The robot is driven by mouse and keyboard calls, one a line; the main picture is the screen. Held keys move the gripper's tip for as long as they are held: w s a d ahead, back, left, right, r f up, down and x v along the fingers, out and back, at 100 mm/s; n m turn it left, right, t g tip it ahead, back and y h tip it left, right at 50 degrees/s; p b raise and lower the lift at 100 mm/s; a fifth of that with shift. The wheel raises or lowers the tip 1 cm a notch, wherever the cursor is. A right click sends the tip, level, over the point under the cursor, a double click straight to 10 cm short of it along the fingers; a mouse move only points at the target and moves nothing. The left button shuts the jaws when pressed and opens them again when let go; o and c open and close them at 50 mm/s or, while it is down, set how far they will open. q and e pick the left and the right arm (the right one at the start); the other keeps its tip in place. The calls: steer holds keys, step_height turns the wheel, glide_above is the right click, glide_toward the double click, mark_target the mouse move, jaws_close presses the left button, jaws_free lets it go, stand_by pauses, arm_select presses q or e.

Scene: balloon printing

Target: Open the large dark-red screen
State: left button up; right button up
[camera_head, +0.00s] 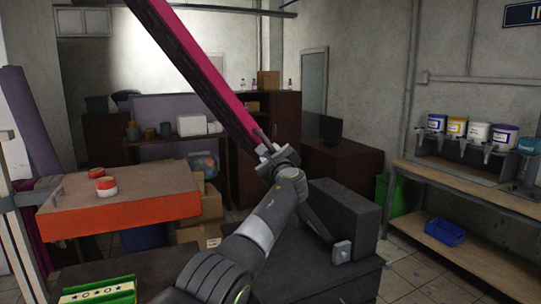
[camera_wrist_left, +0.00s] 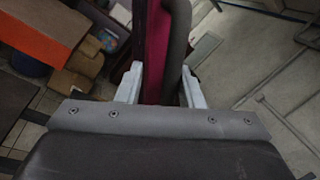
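The large dark-red screen (camera_head: 205,75) stands raised and tilted in the head view, running from the top left down to my gripper, its edge bright magenta. My left gripper (camera_head: 268,158) is at its lower right end. In the left wrist view, the fingers of my left gripper (camera_wrist_left: 162,68) are wide apart, with the magenta edge of the screen (camera_wrist_left: 155,50) and a grey bar (camera_wrist_left: 178,35) between them. The bar is close to the right finger; contact is unclear. My right gripper is not in view.
An orange-sided table (camera_head: 130,210) with two red-and-white cans is at the left. A green-and-white tray (camera_head: 97,291) is at lower left. A dark box (camera_head: 345,215) sits right of my arm. A wooden bench (camera_head: 455,185) with paint buckets is at the right.

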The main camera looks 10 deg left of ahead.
arm_select(q)
steer(key=shift+s+f, duration=0.1)
steer(key=b+v, duration=0.7)
steer(key=v, duration=1)
steer(key=shift+d, duration=0.2)
